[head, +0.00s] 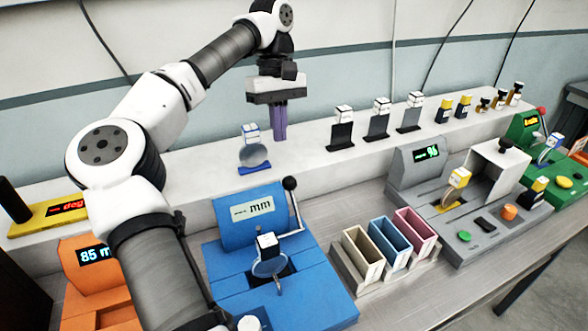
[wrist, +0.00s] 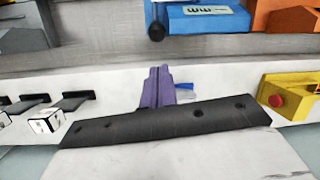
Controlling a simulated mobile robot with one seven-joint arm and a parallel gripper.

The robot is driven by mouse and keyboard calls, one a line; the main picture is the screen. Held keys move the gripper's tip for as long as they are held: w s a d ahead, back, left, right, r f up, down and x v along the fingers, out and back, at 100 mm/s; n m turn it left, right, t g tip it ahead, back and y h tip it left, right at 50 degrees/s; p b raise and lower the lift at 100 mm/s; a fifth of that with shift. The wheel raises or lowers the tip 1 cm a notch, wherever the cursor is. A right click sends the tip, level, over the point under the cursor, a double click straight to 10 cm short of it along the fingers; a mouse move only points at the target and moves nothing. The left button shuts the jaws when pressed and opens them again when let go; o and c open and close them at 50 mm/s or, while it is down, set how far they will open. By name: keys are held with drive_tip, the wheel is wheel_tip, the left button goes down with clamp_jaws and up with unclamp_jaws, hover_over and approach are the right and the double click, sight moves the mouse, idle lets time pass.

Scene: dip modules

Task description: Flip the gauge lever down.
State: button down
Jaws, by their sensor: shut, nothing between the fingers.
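The blue gauge (head: 250,215) with an "mm" label stands on the lower bench. Its lever ends in a black ball knob (head: 290,184) and points up at the gauge's right side. A clear round disc with a white-and-black cube top (head: 268,245) stands in the gauge. My gripper (head: 281,136) is shut and empty, pointing down above the back ledge, behind the lever and apart from it. In the wrist view, the purple fingers (wrist: 158,88) are together, with the black knob (wrist: 156,32) and part of the blue gauge (wrist: 207,15) beyond them.
A round disc on a blue base (head: 253,157) stands on the ledge (head: 310,160) left of my fingers. Several dark tagged pieces (head: 341,130) stand to the right. Three coloured bins (head: 390,245) sit right of the gauge. An orange device (head: 95,262) is at left, partly behind my arm.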

idle(0.4)
drive_tip(key=p+x, duration=0.2)
drive_tip(key=x, duration=0.8)
drive_tip(key=shift+w, duration=0.1)
